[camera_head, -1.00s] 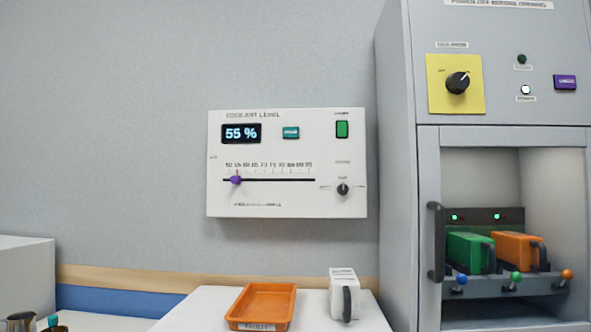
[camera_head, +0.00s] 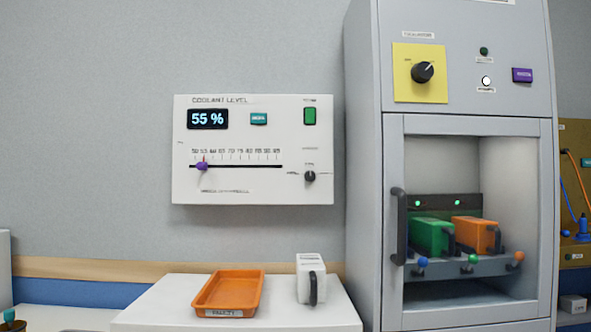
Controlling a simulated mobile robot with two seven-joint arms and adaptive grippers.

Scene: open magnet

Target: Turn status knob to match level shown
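The coolant level panel (camera_head: 250,148) is a white box on the grey wall, left of a tall grey cabinet. Its display (camera_head: 207,119) reads 55 %. The status knob (camera_head: 310,176) is a small black knob at the panel's lower right, with labels around it too small to read for certain. A purple slider (camera_head: 202,166) sits near the left end of a numbered scale. Neither of my grippers is in view.
The grey cabinet (camera_head: 372,200) holds a black knob on a yellow plate (camera_head: 420,90) and green and orange modules in its bay. An orange tray (camera_head: 212,303) and a white handled block (camera_head: 311,265) stand on a white counter below the panel. A tool board (camera_head: 575,148) is at far right.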

